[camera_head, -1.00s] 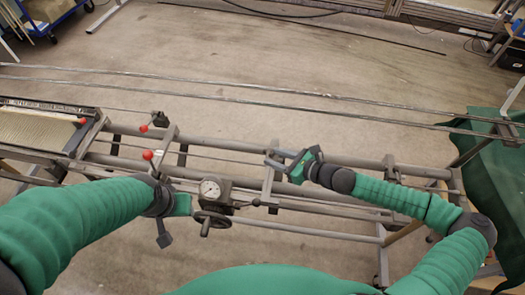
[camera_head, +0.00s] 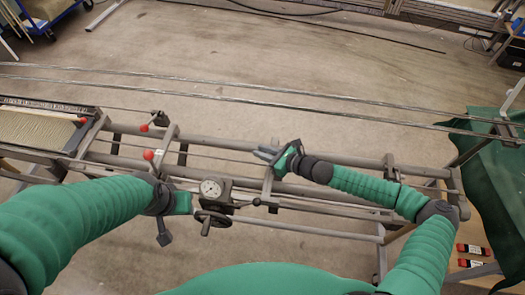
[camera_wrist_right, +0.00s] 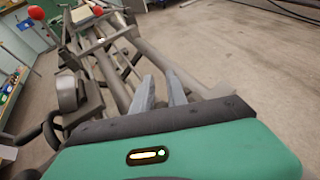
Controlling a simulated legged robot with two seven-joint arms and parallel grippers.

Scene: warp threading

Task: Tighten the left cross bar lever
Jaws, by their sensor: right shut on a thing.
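My right gripper (camera_head: 267,155) is at the far upper end of the middle cross bar (camera_head: 268,186) of the grey metal frame. Its two grey fingers (camera_wrist_right: 161,91) show in the right wrist view with a narrow gap between them. It is shut on a small part there, seemingly the cross bar lever, which the fingers mostly hide. My left gripper (camera_head: 190,204) is beside the grey gauge unit (camera_head: 213,190); its fingertips are not clear.
A handwheel (camera_head: 212,220) sits under the gauge. Red knobs (camera_head: 148,154) stand on the frame to the left, and a red ball (camera_wrist_right: 83,15) shows in the wrist view. Long rails (camera_head: 300,105) run behind. A green cloth (camera_head: 495,165) hangs at the right. The floor beyond is open.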

